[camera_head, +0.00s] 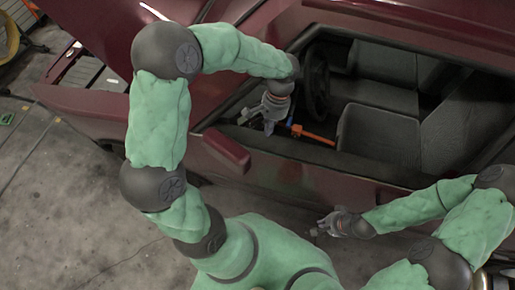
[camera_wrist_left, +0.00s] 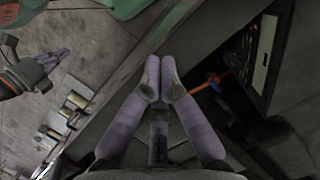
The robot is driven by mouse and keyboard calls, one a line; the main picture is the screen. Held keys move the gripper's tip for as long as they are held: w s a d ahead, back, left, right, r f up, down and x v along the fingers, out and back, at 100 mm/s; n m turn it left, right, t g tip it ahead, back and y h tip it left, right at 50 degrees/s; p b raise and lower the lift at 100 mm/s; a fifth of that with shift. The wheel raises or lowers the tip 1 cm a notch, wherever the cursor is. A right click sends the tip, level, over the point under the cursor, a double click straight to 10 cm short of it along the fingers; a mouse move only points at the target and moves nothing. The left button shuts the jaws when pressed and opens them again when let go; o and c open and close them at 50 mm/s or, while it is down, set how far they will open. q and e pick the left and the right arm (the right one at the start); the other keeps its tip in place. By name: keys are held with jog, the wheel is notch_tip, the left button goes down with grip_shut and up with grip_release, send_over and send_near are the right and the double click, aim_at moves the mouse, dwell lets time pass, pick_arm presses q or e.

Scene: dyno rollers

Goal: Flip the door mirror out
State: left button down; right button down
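The dark red door mirror (camera_head: 226,150) shows on the outside of the car door (camera_head: 285,180) in the head view, below the front corner of the side window opening. I cannot tell its exact fold angle. My left gripper (camera_head: 268,124) is above and to the right of the mirror, at the window opening, apart from the mirror. In the left wrist view its fingertips (camera_wrist_left: 160,72) are drawn together with nothing between them. I cannot make out the mirror there. My right gripper (camera_head: 324,229) is low beside the door, empty, and its finger opening is too small to judge.
An orange rod (camera_head: 312,135) lies just right of my left gripper. The steering wheel (camera_head: 317,85) and dark seats (camera_head: 378,130) are inside the car. The concrete floor (camera_head: 60,190) is clear at lower left.

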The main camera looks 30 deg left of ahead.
pick_arm(q)
jog(key=shift+s, duration=0.1)
jog(key=s+f+p, duration=0.1)
jog(key=s+f, duration=0.5)
jog(key=f, duration=0.3)
jog(key=shift+a+f+p, duration=0.3)
jog(key=shift+a+f, duration=0.05)
jog(key=shift+s, duration=0.1)
jog(key=shift+s, duration=0.15)
